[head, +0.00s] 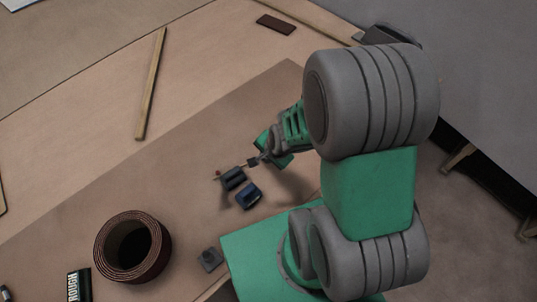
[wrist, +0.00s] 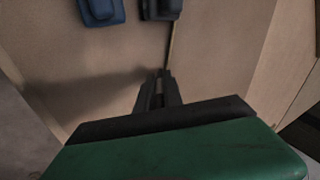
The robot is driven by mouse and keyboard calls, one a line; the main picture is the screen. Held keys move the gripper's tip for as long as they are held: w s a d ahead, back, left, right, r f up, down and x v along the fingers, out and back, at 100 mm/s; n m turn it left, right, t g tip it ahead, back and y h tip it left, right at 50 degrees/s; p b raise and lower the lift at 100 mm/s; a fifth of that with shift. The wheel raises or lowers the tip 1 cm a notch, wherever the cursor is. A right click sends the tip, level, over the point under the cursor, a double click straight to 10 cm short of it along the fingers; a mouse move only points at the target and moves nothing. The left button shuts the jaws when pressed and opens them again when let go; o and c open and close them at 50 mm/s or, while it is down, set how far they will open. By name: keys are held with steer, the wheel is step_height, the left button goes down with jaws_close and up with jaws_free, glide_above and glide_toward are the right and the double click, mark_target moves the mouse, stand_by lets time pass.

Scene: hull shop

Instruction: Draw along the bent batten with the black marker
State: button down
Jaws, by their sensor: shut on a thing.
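My gripper (head: 256,161) is low over the brown sheet (head: 130,195). In the wrist view its fingers (wrist: 160,84) are close together on a thin strip (wrist: 172,45), which looks like the batten. The strip runs away from the fingertips past a dark weight-like block (wrist: 161,8). In the head view that dark block (head: 233,178) is just left of the fingertips, with a small red spot (head: 217,173) by the strip's far end. A blue block (head: 248,195) sits beside it. I cannot make out the black marker for certain. The strip's held end is hidden between the fingers.
A small grey block (head: 209,259) lies near the sheet's front edge. A wooden stick (head: 151,85) and a dark red-brown slab (head: 276,24) lie farther back.

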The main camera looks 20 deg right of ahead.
steer(key=shift+s+a, duration=0.1)
steer(key=shift+a, duration=0.5)
step_height(320, 180, up, 13)
steer(key=p, duration=0.7)
stand_by(0.5)
